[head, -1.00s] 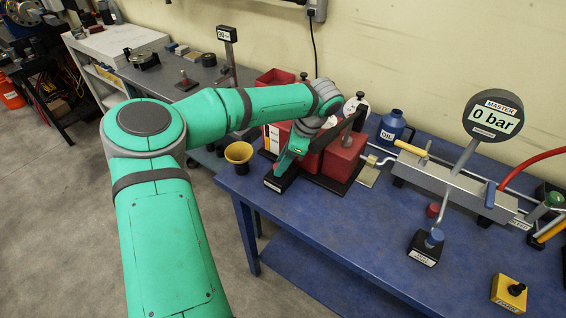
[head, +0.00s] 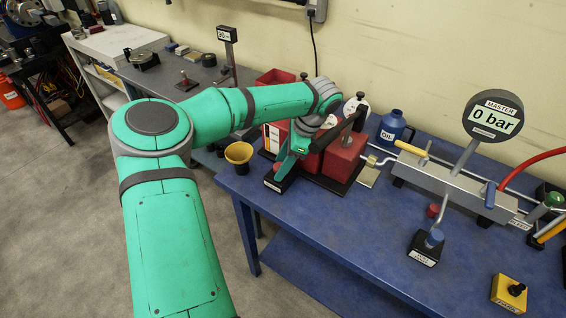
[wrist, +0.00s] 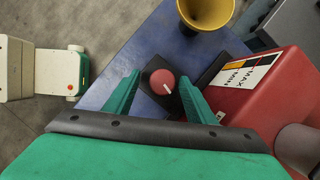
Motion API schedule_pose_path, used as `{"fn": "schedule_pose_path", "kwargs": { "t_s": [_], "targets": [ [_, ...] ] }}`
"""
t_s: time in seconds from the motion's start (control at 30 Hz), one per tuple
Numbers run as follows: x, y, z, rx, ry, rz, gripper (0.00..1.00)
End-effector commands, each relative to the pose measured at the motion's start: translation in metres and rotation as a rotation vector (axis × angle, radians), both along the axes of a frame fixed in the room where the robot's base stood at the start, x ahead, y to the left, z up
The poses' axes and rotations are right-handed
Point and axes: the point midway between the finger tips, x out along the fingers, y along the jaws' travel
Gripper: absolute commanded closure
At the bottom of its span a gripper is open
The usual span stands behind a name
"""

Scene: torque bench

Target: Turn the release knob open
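The release knob (wrist: 162,82) is a red round knob with a white pointer line, on a small black block (wrist: 154,70). My gripper (wrist: 159,78) is open, with one green finger on each side of the knob. Gaps show between the knob and both fingers in the wrist view. In the head view my gripper (head: 282,172) reaches down at the black labelled block (head: 273,185) on the left part of the blue bench. The block's label is too small to read.
A yellow funnel cup (head: 239,154) stands left of the block, also in the wrist view (wrist: 207,10). A red tank (wrist: 262,82) with a MIN/MAX gauge is close on the right. The master gauge (head: 493,117) reads 0 bar.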

Motion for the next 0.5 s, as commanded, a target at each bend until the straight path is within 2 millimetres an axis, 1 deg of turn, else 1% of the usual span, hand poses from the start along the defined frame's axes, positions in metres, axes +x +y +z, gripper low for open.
{"fn": "schedule_pose_path", "kwargs": {
  "t_s": [0.27, 0.37, 0.5],
  "targets": [
    [0.002, -0.002, 0.003, -0.001, -0.006, -0.001, 0.50],
    [0.002, -0.003, 0.007, -0.001, -0.007, -0.002, 0.50],
    [0.002, -0.008, 0.020, -0.001, -0.008, -0.002, 0.50]
  ]
}}
